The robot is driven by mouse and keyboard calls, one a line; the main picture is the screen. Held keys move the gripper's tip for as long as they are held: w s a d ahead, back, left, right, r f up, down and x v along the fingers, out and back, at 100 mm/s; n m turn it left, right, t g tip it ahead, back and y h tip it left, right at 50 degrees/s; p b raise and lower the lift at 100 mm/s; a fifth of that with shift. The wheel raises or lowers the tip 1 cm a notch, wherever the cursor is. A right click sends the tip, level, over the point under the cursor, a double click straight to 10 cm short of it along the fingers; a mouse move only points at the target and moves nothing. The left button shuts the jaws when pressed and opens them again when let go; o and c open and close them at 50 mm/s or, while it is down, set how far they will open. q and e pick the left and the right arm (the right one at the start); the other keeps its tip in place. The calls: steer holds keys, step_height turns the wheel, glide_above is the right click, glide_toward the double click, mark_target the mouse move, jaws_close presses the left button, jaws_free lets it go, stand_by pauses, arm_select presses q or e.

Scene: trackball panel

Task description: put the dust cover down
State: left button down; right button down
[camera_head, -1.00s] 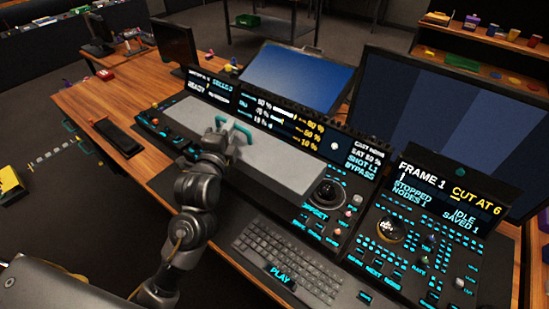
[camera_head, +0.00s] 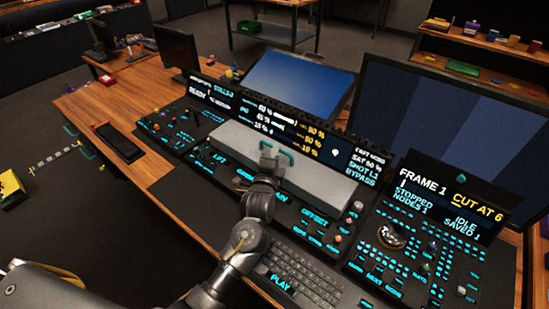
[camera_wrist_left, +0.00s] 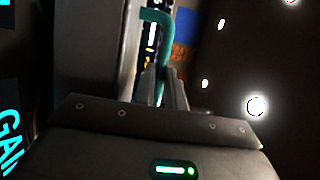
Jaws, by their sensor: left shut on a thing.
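The dust cover (camera_head: 322,181) is a long light-grey slab with a teal handle (camera_head: 287,156) on top. It lies across the middle of the console, in front of the lit status screens. My left gripper (camera_head: 268,153) is above it and shut on the teal handle. The left wrist view shows the handle (camera_wrist_left: 155,18) running between my fingers (camera_wrist_left: 163,88). The cover hides part of the console, and the trackball once seen at its right end does not show. I cannot tell whether its underside touches the panel.
The console's left part (camera_head: 180,125) is bare, with small knobs and lit keys. A keyboard (camera_head: 300,275) lies in front. A second trackball (camera_head: 391,235) sits on the right panel. Monitors (camera_head: 300,80) stand behind. A black tray-like item (camera_head: 119,142) lies on the wooden desk at left.

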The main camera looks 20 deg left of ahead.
arm_select(q)
steer(key=shift+f, duration=0.8)
steer(key=shift+f, duration=0.1)
steer(key=c, duration=1.5)
jaws_free()
steer(key=shift+o, duration=0.2)
steer(key=s, duration=1.2)
steer(key=shift+d, duration=0.25)
